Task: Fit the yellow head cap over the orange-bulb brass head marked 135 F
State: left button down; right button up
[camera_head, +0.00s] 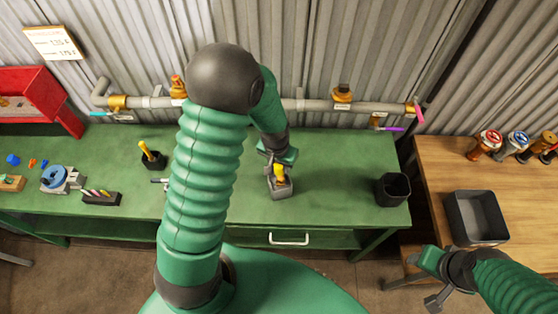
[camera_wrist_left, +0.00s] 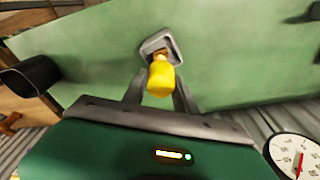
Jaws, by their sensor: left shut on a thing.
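The yellow head cap (camera_head: 279,171) is between the fingers of my left gripper (camera_head: 277,164), which is shut on it. It also shows in the left wrist view (camera_wrist_left: 160,80). It is at a small grey square holder (camera_head: 281,190) on the green bench, with a brownish part between cap and holder in the wrist view; I cannot tell whether the cap touches the holder. Brass fittings sit along the grey wall pipe, including an orange-topped one (camera_head: 178,86) and a dark-topped one (camera_head: 342,94). Their markings are unreadable.
The green bench (camera_head: 335,165) is clear right of the holder up to a black cup (camera_head: 393,189). A yellow-handled tool in a black holder (camera_head: 153,158) stands left. A grey bin (camera_head: 476,218) and several capped fittings sit on the wooden table (camera_head: 435,160).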

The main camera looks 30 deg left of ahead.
aim_at(280, 177)
pick_arm(q)
jog(key=f+b, duration=0.1)
jog(key=f, duration=0.1)
jog(key=a+f+b, duration=0.1)
jog(key=f, duration=0.1)
jog(key=w+f+b, duration=0.1)
jog(key=f+b, duration=0.1)
jog(key=shift+a+f, duration=0.15)
jog(key=shift+f, duration=0.05)
jog(key=shift+w+d, duration=0.15)
jog(key=shift+d, duration=0.4)
jog(key=shift+d+r, duration=0.1)
jog(key=shift+d, duration=0.25)
jog(key=shift+d+r, duration=0.1)
jog(key=shift+d, duration=0.15)
jog(key=shift+a, duration=0.5)
jog(key=shift+a+f, duration=0.2)
jog(key=shift+a, duration=0.65)
jog(key=shift+d+r, duration=0.2)
jog(key=shift+d, duration=0.45)
pick_arm(e)
jog(key=shift+w+d+f, duration=0.2)
jog(key=shift+f, duration=0.55)
jog(key=shift+w+d+f, duration=0.2)
jog(key=shift+w+f, duration=0.05)
jog(key=shift+f, duration=0.5)
jog(key=shift+w+d+f, duration=0.2)
jog(key=shift+f, duration=0.55)
